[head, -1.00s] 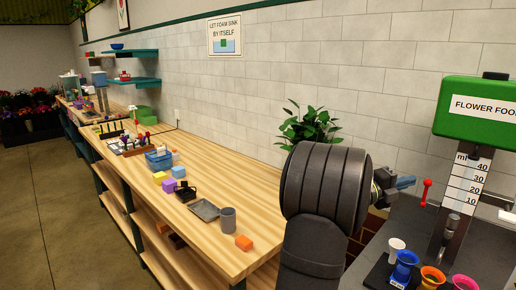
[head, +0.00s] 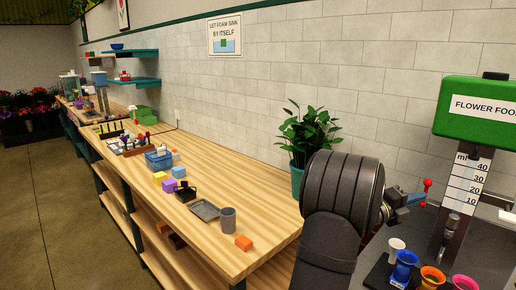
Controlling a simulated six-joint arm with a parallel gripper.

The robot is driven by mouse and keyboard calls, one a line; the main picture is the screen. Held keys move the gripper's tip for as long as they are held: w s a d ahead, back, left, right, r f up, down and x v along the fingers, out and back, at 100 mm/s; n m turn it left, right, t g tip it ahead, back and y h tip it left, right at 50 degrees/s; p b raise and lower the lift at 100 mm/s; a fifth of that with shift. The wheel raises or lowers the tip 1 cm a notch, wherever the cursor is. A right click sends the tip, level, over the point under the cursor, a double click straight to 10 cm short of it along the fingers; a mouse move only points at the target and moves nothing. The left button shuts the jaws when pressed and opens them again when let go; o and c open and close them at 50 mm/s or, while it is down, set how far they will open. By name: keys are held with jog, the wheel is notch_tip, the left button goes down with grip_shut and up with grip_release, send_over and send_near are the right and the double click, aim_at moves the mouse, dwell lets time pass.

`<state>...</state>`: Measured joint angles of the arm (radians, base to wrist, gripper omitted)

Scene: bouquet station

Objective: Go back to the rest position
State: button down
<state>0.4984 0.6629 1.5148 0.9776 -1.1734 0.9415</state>
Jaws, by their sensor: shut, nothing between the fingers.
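My gripper (head: 416,198) shows at the right, partly hidden behind my own large dark arm link. Its fingers are small in view, look shut and hold nothing. It points right, toward the green flower food dispenser (head: 480,112). In the picture its tip overlaps the lower part of the red lever (head: 427,185). I cannot tell whether they touch. Below the gripper stand a white cup (head: 397,244), a blue cup (head: 405,262), an orange cup (head: 432,275) and a pink cup (head: 465,283).
A potted plant (head: 310,132) stands behind my arm against the tiled wall. On the wooden bench (head: 215,247) are a grey cup (head: 228,220), an orange block (head: 244,243), a grey tray (head: 204,210) and a blue basket (head: 158,160). The bench's front edge is clear.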

jog(key=s+a+f+m+g+h, duration=0.1)
jog(key=a+f+m+g+h, duration=0.3)
jog(key=a+f+m, duration=0.3)
notch_tip(320, 180, down, 5)
jog(key=shift+a+f+h, duration=0.1)
jog(key=shift+a+h, duration=0.8)
jog(key=shift+a, duration=0.15)
